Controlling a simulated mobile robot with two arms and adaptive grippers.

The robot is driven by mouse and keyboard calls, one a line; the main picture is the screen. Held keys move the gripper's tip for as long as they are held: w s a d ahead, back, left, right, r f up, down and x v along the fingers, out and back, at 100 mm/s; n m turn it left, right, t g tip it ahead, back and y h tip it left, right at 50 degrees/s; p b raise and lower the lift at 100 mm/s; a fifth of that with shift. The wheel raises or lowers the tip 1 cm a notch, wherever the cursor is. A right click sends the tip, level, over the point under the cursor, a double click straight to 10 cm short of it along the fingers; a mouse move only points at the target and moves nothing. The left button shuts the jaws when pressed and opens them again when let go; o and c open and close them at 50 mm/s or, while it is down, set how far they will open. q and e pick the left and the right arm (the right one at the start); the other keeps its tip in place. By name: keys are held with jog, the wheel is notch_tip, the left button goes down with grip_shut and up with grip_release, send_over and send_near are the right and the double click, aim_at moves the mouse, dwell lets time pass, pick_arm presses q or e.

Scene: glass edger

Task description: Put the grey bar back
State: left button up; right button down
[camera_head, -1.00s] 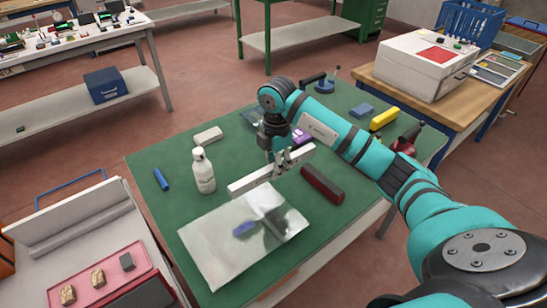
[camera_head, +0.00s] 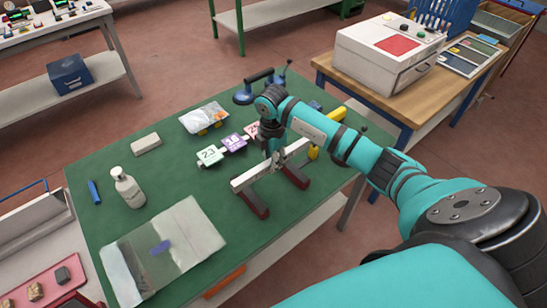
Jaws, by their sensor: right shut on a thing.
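The grey bar (camera_head: 250,175) is long, light grey and straight. My right gripper (camera_head: 276,161) points down over the green table and is shut on the bar near its middle. Two dark red blocks (camera_head: 253,204) lie under and beside the bar, one near its left part and the other (camera_head: 296,177) near its right part. I cannot tell whether the bar touches them or hangs just above. The bar's far right end is partly hidden by my right arm. My left gripper is not in view.
On the green table (camera_head: 110,227) are a white bottle (camera_head: 128,188), a clear sheet (camera_head: 190,232), a blue stick (camera_head: 94,191), a pale block (camera_head: 146,143), number tags (camera_head: 210,154), a clear bag (camera_head: 203,117) and a yellow object (camera_head: 331,114). A white machine (camera_head: 388,58) stands beyond.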

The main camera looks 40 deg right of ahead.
jog(key=shift+r, duration=0.1)
jog(key=shift+d+f, duration=0.2)
jog(key=shift+f, duration=0.2)
notch_tip(320, 180, down, 2)
jog(key=shift+b, duration=0.9)
notch_tip(320, 180, down, 3)
jog(key=shift+b, duration=1)
jog(key=shift+f, duration=0.3)
pick_arm(q)
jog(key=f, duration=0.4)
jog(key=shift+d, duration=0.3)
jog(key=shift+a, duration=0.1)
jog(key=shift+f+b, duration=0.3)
jog(key=shift+b, duration=0.15)
pick_arm(e)
jog(key=shift+f, duration=0.45)
jog(key=c, duration=1.1)
grip_release()
